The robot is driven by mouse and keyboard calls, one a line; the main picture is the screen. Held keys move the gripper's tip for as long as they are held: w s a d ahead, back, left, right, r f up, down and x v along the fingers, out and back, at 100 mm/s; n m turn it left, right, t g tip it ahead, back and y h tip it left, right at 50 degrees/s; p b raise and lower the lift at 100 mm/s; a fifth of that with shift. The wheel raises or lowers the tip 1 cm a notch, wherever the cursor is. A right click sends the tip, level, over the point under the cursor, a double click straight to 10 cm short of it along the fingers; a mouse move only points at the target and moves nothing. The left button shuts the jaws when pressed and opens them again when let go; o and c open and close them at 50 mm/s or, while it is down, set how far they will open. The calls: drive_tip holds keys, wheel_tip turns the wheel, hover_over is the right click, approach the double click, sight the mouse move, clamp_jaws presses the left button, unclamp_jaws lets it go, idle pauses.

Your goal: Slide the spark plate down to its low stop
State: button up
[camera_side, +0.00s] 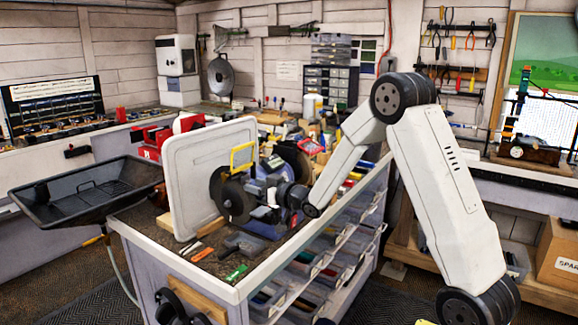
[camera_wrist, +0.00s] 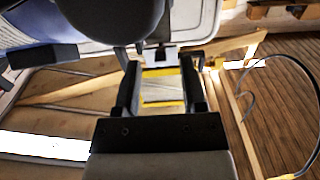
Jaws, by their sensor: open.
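A yellow-framed plate (camera_side: 242,158), which I take as the spark plate, stands upright at the top of the bench grinder (camera_side: 236,198) in the side view. In the wrist view a yellow-edged pale plate (camera_wrist: 162,90) shows between the two dark fingers of my gripper (camera_wrist: 160,72). The fingers are apart, one on each side of it; I cannot tell whether either touches it. A dark rounded grinder part (camera_wrist: 110,18) fills the top of that view. In the side view my gripper is hard to pick out against the dark grinder.
A large white panel (camera_side: 190,185) stands just left of the grinder. Small tools lie along the front of the bench (camera_side: 150,225), with a green item (camera_side: 237,272) near its edge. A black tray (camera_side: 85,185) is at the left. Cluttered boxes stand behind.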

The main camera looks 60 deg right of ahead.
drive_tip(key=s, duration=0.6)
drive_tip(key=shift+s, duration=0.35)
drive_tip(key=shift+a+f, duration=0.1)
drive_tip(key=s+a+f+g, duration=0.5)
drive_tip(key=s+a+g, duration=0.2)
drive_tip(key=s+a, duration=0.1)
drive_tip(key=s+a+f+g, duration=0.6)
drive_tip(key=s+a+g, duration=0.2)
drive_tip(key=s, duration=0.2)
drive_tip(key=shift+s+a+f, duration=0.15)
drive_tip(key=shift+s, duration=0.05)
idle(1.3)
